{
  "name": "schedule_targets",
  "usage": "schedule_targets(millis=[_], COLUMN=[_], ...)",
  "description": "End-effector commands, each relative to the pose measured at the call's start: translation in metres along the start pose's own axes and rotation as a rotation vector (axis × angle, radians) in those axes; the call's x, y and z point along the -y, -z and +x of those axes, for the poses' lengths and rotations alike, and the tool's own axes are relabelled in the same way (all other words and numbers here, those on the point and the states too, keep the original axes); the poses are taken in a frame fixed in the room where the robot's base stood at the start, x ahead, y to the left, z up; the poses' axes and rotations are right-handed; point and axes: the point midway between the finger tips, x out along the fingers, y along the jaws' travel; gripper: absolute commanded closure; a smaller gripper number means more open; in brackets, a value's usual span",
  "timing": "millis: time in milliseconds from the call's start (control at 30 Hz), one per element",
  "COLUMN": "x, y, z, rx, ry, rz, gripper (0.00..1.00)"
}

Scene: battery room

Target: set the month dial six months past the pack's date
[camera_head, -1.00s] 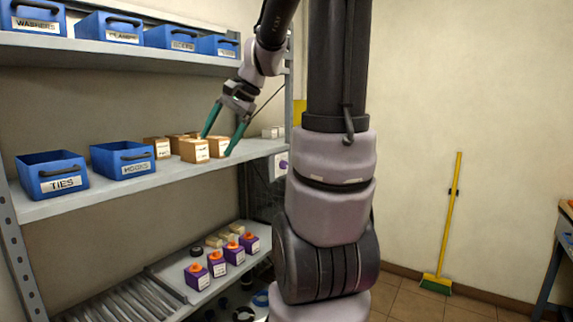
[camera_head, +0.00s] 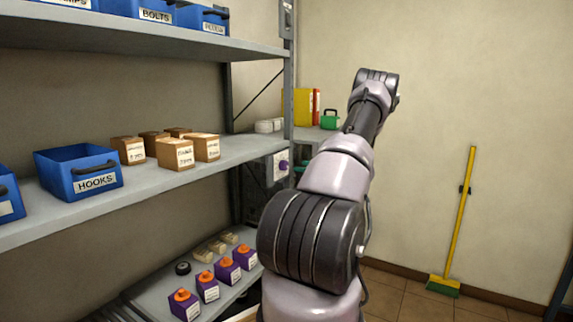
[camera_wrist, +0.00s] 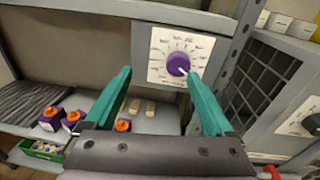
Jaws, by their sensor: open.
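The dial is a purple knob (camera_wrist: 178,64) on a white square plate with marks around it, fixed to the shelf post; it also shows at the post in the head view (camera_head: 283,167). Its lettering is too small to read. My gripper (camera_wrist: 159,75) is open and empty, with teal fingers in front of the plate. The right fingertip shows close to the knob's right side, the left one near the plate's left edge; contact cannot be told. Several purple packs (camera_head: 207,288) with orange tops and white labels stand on the lower shelf; their dates are unreadable.
A second white plate with a dark knob (camera_wrist: 311,123) is at the right of the wrist view. Labelled cardboard boxes (camera_head: 175,155) and a blue HOOKS bin (camera_head: 75,175) stand on the middle shelf. A yellow broom (camera_head: 462,215) leans on the wall.

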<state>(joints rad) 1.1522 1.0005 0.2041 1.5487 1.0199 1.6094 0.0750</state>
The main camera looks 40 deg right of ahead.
Motion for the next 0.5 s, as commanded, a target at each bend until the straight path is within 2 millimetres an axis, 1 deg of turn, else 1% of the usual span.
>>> schedule_targets(millis=[33, 100, 200, 267, 367, 500], x=[0.009, 0.016, 0.021, 0.021, 0.022, 0.023], y=[0.010, 0.018, 0.021, 0.021, 0.020, 0.019], z=[-0.010, -0.018, -0.020, -0.015, 0.000, 0.027], rx=[0.021, 0.041, 0.053, 0.054, 0.054, 0.052], ry=[0.031, 0.057, 0.073, 0.072, 0.071, 0.069], rz=[0.023, 0.043, 0.054, 0.054, 0.054, 0.053], gripper=[0.11, 0.11, 0.11, 0.11, 0.11, 0.11])
